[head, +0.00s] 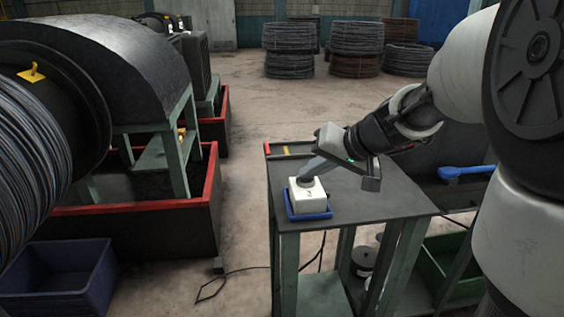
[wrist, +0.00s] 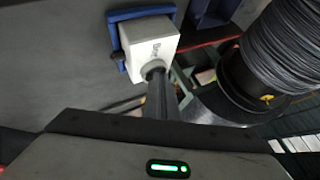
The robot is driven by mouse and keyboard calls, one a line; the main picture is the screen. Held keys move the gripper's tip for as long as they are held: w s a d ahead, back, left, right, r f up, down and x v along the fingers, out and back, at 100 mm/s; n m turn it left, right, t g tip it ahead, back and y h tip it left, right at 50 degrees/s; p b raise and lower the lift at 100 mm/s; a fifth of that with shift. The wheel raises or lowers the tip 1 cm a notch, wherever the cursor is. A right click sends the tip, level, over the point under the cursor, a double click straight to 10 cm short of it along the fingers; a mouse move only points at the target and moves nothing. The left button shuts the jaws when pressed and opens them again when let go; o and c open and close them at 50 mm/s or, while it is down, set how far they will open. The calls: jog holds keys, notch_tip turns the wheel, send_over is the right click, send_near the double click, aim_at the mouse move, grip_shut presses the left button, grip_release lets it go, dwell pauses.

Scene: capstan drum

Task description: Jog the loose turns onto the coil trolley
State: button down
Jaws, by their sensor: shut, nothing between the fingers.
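A white control box (head: 307,199) with a round grey top button sits in a small blue tray (head: 312,217) on the dark table. The box shows in the wrist view (wrist: 147,40), with small lettering and the button (wrist: 154,68) facing my fingers. My gripper (head: 307,180) is shut and empty, its fingertips right over the button. In the wrist view the closed fingers (wrist: 157,78) overlap the button's edge; I cannot tell whether it is pressed. The drum's grey wire turns (head: 25,150) fill the left edge and show in the wrist view (wrist: 275,45). I cannot identify a coil trolley.
A blue brush (head: 465,171) lies right of the table. A blue crate (head: 60,280) stands on the floor at lower left, near a red-rimmed bin (head: 150,205). A green crate (head: 445,262) is at lower right. Wire coils (head: 357,38) stack at the back.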

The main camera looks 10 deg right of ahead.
dwell(0.4)
jog(key=shift+r+p, duration=0.4)
jog(key=shift+r, duration=0.4)
notch_tip(320, 180, up, 5)
jog(key=p, duration=0.3)
dwell(0.7)
jog(key=s+a+f+n+g+h, duration=0.1)
jog(key=s+h, duration=0.2)
jog(key=s, duration=0.9)
jog(key=s+f+n+g+h, duration=0.1)
jog(key=s+f+h, duration=0.1)
jog(key=s, duration=0.9)
notch_tip(320, 180, up, 13)
jog(key=p, duration=1.3)
jog(key=shift+s, duration=0.45)
